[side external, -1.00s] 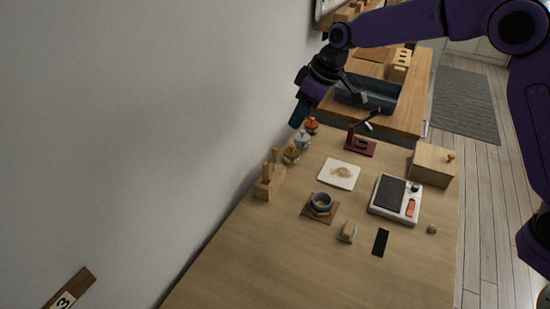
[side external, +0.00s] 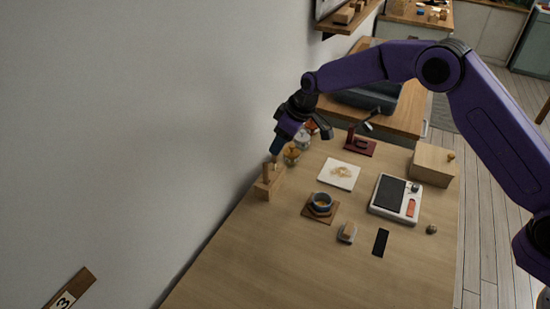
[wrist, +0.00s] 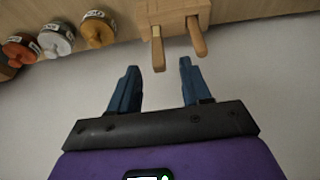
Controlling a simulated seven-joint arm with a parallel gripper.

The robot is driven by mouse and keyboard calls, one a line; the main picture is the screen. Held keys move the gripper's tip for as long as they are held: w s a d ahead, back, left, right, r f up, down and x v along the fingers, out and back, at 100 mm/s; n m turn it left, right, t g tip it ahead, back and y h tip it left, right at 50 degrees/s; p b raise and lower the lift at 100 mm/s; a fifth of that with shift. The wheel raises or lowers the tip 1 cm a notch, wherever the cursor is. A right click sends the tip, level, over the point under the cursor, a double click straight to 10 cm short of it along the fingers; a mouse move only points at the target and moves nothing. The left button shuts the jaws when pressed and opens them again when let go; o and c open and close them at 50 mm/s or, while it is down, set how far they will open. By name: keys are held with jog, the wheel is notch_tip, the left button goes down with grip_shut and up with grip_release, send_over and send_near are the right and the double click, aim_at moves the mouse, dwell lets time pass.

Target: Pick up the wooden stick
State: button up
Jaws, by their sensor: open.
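Two wooden sticks stand in a light wooden block (side external: 270,190) against the wall in the side view. The nearer stick (side external: 266,172) is plain to see; the gripper's fingers partly hide the farther one. In the wrist view the block (wrist: 173,10) is at the top, with a left stick (wrist: 158,50) and a right stick (wrist: 196,38) pointing toward my fingers. My gripper (side external: 276,150) is just above the block, its blue fingers pointing down. In the wrist view my gripper (wrist: 158,68) is open and empty, with the left stick's end near the gap between the fingertips.
Several lidded jars, one orange (wrist: 20,50), one white (wrist: 57,38) and one yellow (wrist: 97,30), stand close beside the block. A cup (side external: 321,203), a white square plate (side external: 339,174), a scale-like device (side external: 396,200) and a wooden box (side external: 431,165) lie farther right. The table's front is clear.

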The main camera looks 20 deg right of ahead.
aim_at(275, 162)
jog(key=shift+x, duration=2.85)
jog(key=shift+d, duration=0.1)
grip_shut()
